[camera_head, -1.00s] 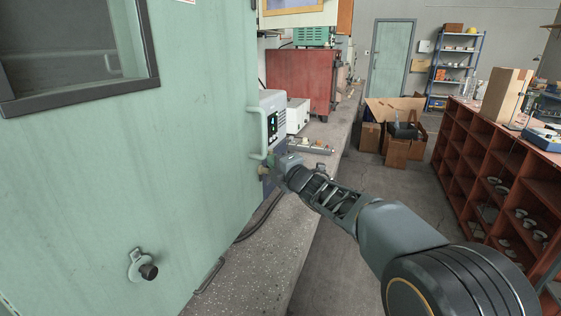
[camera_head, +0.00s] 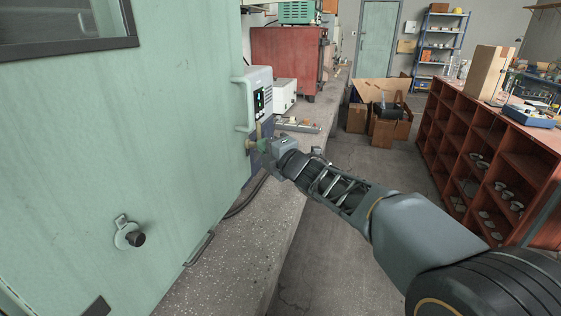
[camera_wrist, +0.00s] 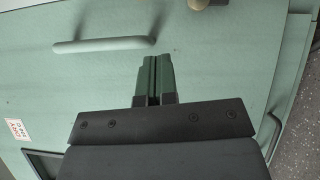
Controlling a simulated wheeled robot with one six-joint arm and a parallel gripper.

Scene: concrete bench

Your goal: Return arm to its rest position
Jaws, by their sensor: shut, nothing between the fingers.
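My gripper (camera_head: 262,146) is at the end of my outstretched arm, beside the edge of a pale green cabinet door (camera_head: 130,160). In the wrist view my gripper (camera_wrist: 152,62) has its two green fingers together with nothing between them. The door's bar handle (camera_wrist: 104,44) lies just beyond and to the left of the fingertips, apart from them. Whether the fingertips touch the door surface I cannot tell.
A concrete bench (camera_head: 225,265) runs along the left, with a grey device (camera_head: 259,95) and a red cabinet (camera_head: 287,60) on it. Cardboard boxes (camera_head: 385,128) stand on the floor ahead. A red-brown shelf unit (camera_head: 480,150) is at right. Floor between is clear.

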